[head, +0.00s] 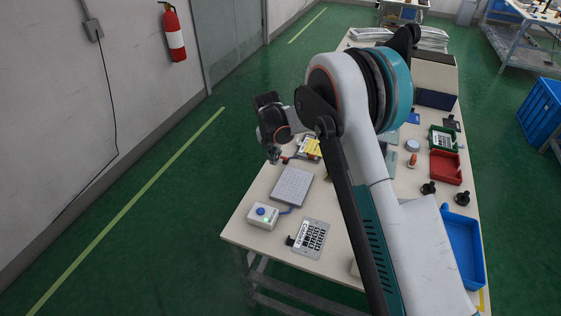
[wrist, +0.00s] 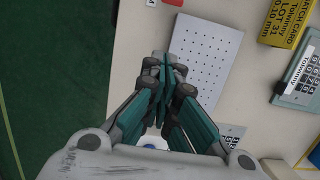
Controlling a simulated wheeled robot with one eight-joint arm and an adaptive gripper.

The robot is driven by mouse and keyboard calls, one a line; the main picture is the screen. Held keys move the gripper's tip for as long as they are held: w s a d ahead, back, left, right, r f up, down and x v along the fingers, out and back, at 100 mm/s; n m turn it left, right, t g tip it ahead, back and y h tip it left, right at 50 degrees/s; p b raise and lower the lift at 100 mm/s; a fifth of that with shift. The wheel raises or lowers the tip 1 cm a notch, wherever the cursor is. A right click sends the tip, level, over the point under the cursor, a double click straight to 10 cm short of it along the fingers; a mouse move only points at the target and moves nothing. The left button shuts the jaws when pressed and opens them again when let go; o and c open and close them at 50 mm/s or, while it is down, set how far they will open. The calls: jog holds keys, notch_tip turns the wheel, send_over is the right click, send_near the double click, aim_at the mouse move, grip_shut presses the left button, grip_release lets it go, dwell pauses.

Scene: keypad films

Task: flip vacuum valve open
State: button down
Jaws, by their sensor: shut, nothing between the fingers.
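A light grey perforated plate (head: 292,187) lies flat near the table's left edge; it also shows in the wrist view (wrist: 207,58). A small red part (head: 285,160), possibly the valve's lever, is just beyond the plate, close to my gripper (head: 273,157). A red part also shows at the top edge of the wrist view (wrist: 174,2), cut off, so its position cannot be told. In the wrist view my gripper (wrist: 160,58) is shut and empty, its fingertips over the plate's left edge. Its fingers hide part of the plate.
A white box with a blue button (head: 262,215) and a keypad panel (head: 311,238) stand at the near end. A yellow box (wrist: 284,22) lies right of the plate in the wrist view. Red (head: 446,167) and blue (head: 463,249) trays are at the right. Floor is clear at left.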

aim_at(278, 176)
jog(key=f, duration=0.3)
jog(key=w+f+b, duration=0.1)
jog(key=f, duration=0.2)
jog(key=f+b, duration=0.1)
jog(key=f, duration=0.3)
jog(key=shift+w+d, duration=0.35)
jog(key=shift+w, duration=0.05)
jog(key=shift+w+d+r, duration=0.2)
jog(key=shift+w+r, duration=0.1)
jog(key=shift+w, duration=0.2)
jog(key=shift+w+d+r, duration=0.15)
jog(key=shift+w+r, duration=0.15)
jog(key=shift+w, duration=0.2)
jog(key=shift+w+d+r, duration=0.2)
jog(key=shift+w+r, duration=0.25)
jog(key=shift+w, duration=0.15)
jog(key=shift+w+r+b, duration=0.1)
jog(key=shift+b, duration=0.2)
